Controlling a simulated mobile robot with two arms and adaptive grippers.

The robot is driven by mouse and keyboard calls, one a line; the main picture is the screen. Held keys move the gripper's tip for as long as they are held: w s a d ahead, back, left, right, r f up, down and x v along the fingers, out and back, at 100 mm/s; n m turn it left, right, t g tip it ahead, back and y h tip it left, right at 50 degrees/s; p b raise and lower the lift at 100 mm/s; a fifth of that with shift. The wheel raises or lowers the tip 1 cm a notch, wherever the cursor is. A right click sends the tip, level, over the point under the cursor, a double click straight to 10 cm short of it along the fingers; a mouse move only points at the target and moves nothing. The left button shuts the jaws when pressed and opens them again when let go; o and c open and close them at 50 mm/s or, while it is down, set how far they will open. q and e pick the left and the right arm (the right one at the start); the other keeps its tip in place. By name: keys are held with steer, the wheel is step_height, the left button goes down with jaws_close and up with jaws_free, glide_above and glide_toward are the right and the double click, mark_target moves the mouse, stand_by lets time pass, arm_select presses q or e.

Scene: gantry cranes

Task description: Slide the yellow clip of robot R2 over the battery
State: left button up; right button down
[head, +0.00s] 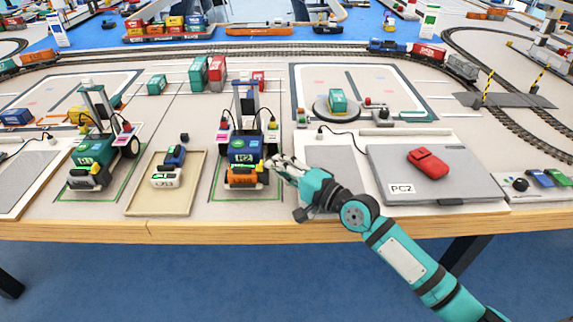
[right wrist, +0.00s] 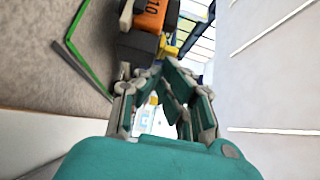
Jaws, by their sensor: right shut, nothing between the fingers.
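Robot R2 (head: 245,147), dark blue with a green round button on top, stands inside a green outline on the table. An orange battery (head: 243,178) sits at its front, and also shows in the right wrist view (right wrist: 150,14). The yellow clip (head: 261,167) is at the battery's right end; it also shows in the right wrist view (right wrist: 168,47). My right gripper (head: 274,163) is shut and empty just right of the clip, its fingertips (right wrist: 155,72) close to it. I cannot tell whether they touch. My left gripper is not in view.
A beige tray (head: 141,203) with a white and a dark blue piece lies left of R2. A green robot (head: 88,171) stands farther left. A grey laptop-like panel (head: 385,165) marked PC2, with a red pouch (head: 428,163), lies right. The table's wooden edge (head: 140,231) is in front.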

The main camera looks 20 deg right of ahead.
steer(key=v, duration=0.8)
stand_by(0.4)
